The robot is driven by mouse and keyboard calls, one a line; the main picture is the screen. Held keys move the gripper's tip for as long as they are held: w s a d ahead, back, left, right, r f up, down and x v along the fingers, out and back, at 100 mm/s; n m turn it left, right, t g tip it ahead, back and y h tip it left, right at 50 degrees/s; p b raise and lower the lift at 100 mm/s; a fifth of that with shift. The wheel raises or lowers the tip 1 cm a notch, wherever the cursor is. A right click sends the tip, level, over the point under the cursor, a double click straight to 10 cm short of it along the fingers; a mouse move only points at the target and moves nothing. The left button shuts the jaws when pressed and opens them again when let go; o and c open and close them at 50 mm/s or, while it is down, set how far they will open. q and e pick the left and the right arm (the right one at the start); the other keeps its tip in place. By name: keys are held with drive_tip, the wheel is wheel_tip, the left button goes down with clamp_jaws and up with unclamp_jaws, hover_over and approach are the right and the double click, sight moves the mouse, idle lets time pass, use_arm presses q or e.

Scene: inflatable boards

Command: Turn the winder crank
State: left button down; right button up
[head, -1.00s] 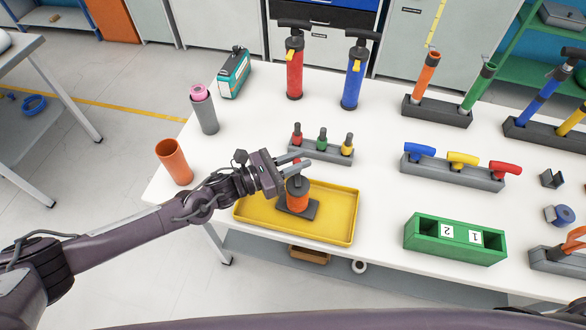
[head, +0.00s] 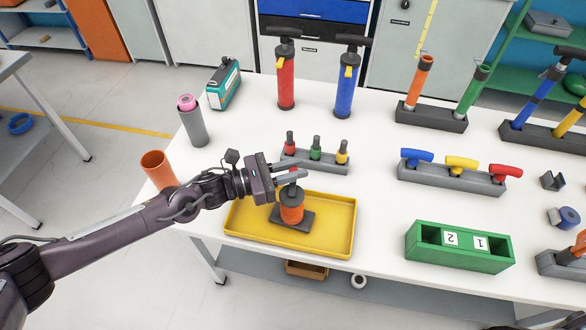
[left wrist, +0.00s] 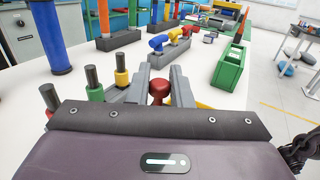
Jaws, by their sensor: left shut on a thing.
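The winder stands in a yellow tray (head: 340,240) near the table's front edge. It has an orange drum (head: 291,209) on a dark base plate, with a dark top. The crank's red knob (head: 293,174) sticks up above the drum. It also shows between the fingers in the left wrist view (left wrist: 158,90). My left gripper (head: 303,176) reaches in from the left and is shut on the red knob, one finger on each side. The crank arm under the knob is mostly hidden by the fingers. My right gripper is not in view.
A grey rack (head: 318,165) with red, green and yellow pegs stands just behind the tray. An orange cup (head: 158,169) is left, near my forearm. A green box (head: 460,258) and a rack of coloured handles (head: 452,178) stand to the right. Table between them is bare.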

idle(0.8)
use_arm(q)
drive_tip(key=c, duration=1.3)
unclamp_jaws()
drive_tip(key=shift+c, duration=0.2)
drive_tip(key=shift+a+f, duration=0.1)
drive_tip(key=shift+a, duration=0.25)
drive_tip(key=b+v, duration=0.3)
drive_tip(key=v, duration=0.4)
drive_tip(key=shift+c, duration=0.2)
